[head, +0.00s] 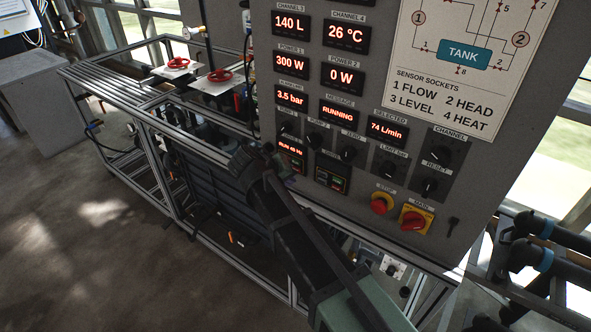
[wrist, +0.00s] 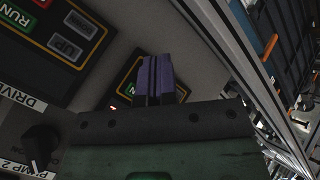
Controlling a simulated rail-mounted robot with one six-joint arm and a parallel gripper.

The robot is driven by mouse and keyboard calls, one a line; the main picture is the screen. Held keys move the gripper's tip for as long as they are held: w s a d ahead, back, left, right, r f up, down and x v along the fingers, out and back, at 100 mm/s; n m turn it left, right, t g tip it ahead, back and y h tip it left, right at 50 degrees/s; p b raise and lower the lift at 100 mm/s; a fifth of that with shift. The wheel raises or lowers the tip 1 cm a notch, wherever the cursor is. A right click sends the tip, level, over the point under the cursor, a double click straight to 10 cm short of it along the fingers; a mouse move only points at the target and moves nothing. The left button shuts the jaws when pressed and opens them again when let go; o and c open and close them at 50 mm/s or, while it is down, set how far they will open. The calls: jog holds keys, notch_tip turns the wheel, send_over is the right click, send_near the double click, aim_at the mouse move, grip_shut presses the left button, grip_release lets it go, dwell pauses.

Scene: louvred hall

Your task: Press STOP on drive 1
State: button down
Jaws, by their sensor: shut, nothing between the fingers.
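Drive 1 (head: 290,151) is low at the left edge of the grey panel in the head view, its red display reading RUN 45 Hz. My gripper covers its keys there. In the wrist view a sliver of drive 1 (wrist: 128,88) shows behind the fingers, with a green key and a red glow; its STOP key cannot be made out. My gripper (wrist: 156,62) is shut and empty, its purple fingertips in front of drive 1. I cannot tell whether they touch it.
A separate round red STOP button (head: 380,203) and a red-and-yellow MAIN switch (head: 413,219) are lower right on the panel. Selector knobs, including the PUMP 2 knob (wrist: 40,143), stick out near the drives. An aluminium frame (wrist: 253,75) runs close beside the panel.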

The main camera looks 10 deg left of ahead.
jog(key=shift+w, duration=0.1)
dwell(0.6)
jog(key=shift+w+d, duration=0.2)
jog(key=shift+w, duration=0.1)
jog(key=shift+w+d, duration=0.1)
jog(key=shift+w, duration=0.25)
dwell(0.5)
jog(key=shift+s, duration=0.1)
jog(key=shift+s+a, duration=0.3)
jog(key=shift+s, duration=0.3)
jog(key=s, duration=0.1)
jog(key=s+a, duration=0.1)
jog(key=s, duration=0.1)
jog(key=s+a, duration=0.1)
jog(key=shift+s, duration=0.35)
dwell(0.8)
